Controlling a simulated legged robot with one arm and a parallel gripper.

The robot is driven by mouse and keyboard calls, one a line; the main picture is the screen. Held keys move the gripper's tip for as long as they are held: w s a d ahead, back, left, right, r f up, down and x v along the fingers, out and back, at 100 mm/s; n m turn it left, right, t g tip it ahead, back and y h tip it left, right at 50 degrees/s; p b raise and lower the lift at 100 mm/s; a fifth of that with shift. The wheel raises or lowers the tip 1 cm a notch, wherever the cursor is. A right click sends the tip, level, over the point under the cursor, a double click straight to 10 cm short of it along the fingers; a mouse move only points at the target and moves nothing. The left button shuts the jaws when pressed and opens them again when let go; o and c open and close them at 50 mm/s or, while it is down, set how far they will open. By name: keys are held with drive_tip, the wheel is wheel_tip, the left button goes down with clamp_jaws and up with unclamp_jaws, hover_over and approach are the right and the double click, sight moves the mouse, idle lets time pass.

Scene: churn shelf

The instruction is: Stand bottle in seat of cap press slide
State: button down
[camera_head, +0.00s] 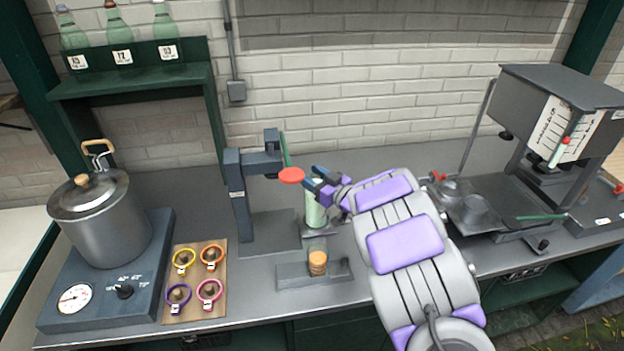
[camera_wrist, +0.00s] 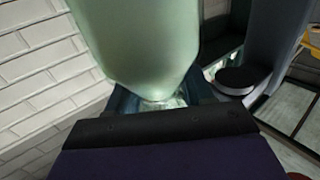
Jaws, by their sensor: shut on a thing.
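The pale green bottle (camera_head: 316,207) is upright at the middle of the bench, and its body fills the upper middle of the wrist view (camera_wrist: 150,40). My gripper (camera_head: 318,183) is shut on its upper part, and in the wrist view the jaws (camera_wrist: 160,102) close around its narrow end. The cap press (camera_head: 240,190) is a dark grey stand left of the bottle, with a red round part (camera_head: 291,175) next to my gripper. A grey slide piece (camera_head: 315,231) lies under the bottle; I cannot tell whether the base touches it or sits in its seat.
A block with an orange-brown stack in a clear tube (camera_head: 318,262) stands in front. A board with coloured rings (camera_head: 196,281) and a pot (camera_head: 100,222) on a hot plate are left. A dark machine (camera_head: 550,130) stands right. Bottles (camera_head: 119,30) line a shelf.

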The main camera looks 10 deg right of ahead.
drive_tip(key=shift+r, duration=0.2)
drive_tip(key=shift+f, duration=0.1)
drive_tip(key=shift+c, duration=2.2)
unclamp_jaws()
